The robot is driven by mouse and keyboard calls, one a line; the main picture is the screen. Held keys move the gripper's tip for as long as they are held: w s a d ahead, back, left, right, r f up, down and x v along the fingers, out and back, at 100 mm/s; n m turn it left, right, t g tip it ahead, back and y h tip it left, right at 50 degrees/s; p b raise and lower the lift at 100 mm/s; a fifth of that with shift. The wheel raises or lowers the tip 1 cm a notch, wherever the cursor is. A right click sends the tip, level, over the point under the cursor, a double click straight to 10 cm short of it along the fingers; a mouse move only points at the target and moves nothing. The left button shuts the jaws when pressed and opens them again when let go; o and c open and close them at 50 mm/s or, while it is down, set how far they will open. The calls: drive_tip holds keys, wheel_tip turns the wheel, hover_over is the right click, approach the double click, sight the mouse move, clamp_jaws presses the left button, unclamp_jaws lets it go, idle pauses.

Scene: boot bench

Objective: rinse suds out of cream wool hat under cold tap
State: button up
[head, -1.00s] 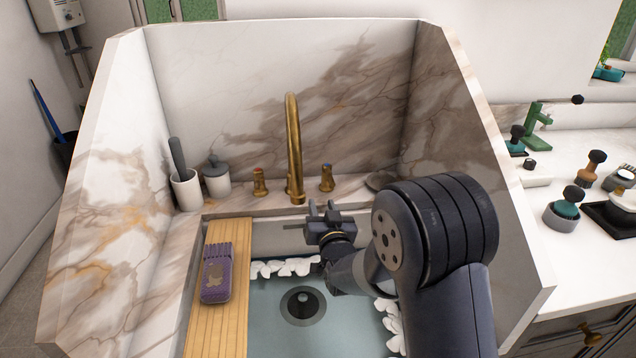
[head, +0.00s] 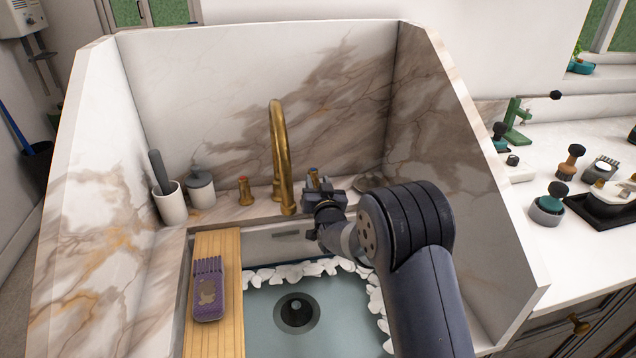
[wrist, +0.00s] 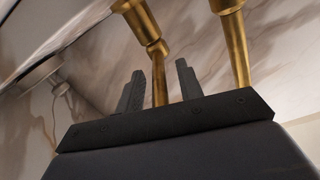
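The brass tap (head: 282,160) stands behind the sink, with a red-marked brass handle (head: 245,190) to its left. The other brass handle (head: 313,178) is to its right, partly hidden by my gripper (head: 318,190). In the wrist view my gripper's two dark fingers (wrist: 160,92) are apart, with a brass post (wrist: 160,80) showing in the gap. I cannot tell whether they touch it. White foam-like clumps (head: 310,268) line the far and right edges of the sink basin (head: 335,310). No cream wool hat is visible in either view.
A wooden board (head: 215,335) with a purple brush-like item (head: 208,290) lies along the basin's left. A white cup (head: 171,207) and lidded grey jar (head: 200,190) stand behind it. Marble walls (head: 80,240) enclose the sides and back. Brushes (head: 548,206) crowd the right counter.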

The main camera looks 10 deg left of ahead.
clamp_jaws()
idle(0.4)
